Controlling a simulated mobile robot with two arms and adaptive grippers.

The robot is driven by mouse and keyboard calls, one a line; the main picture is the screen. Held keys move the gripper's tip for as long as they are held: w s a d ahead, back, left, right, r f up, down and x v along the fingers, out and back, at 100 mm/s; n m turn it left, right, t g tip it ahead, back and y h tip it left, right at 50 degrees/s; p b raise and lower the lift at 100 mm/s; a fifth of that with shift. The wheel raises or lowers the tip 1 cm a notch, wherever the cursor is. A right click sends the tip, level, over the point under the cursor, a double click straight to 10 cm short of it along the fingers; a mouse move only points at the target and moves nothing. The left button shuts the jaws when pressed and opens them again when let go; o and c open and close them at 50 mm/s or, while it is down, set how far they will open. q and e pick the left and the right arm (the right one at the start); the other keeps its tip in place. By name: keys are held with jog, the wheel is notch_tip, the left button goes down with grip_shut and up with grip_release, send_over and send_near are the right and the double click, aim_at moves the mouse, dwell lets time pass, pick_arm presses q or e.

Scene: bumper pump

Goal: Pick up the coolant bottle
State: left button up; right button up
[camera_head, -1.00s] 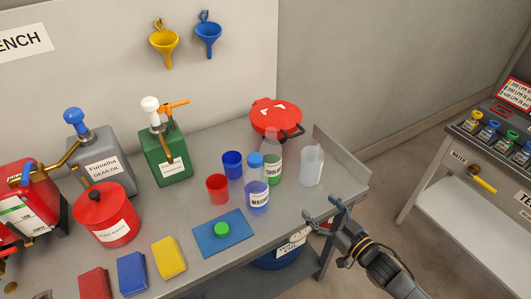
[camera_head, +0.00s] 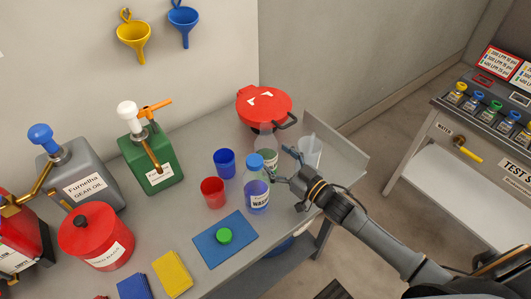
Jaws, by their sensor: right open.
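The coolant bottle (camera_head: 266,142) is a clear bottle with greenish contents and a white label. It stands on the bench behind the washer bottle (camera_head: 257,198), which has a blue cap and partly hides it. My right gripper (camera_head: 280,164) is open, with its fingers pointing left towards the coolant bottle. One finger shows to the right of the bottle, the other lower, near the washer bottle. I cannot tell whether it touches either. My left gripper is not in view.
A clear jug (camera_head: 311,150) stands close behind my right gripper. A red lidded container (camera_head: 264,103) is behind the coolant bottle. A blue cup (camera_head: 225,163) and red cup (camera_head: 213,191) stand to the left. A blue mat (camera_head: 207,254) holds a green disc (camera_head: 224,235).

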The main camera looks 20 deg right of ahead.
aim_at(257, 143)
jog(key=p+x, duration=0.1)
jog(key=x, duration=0.7)
jog(key=c, duration=1.6)
grip_shut()
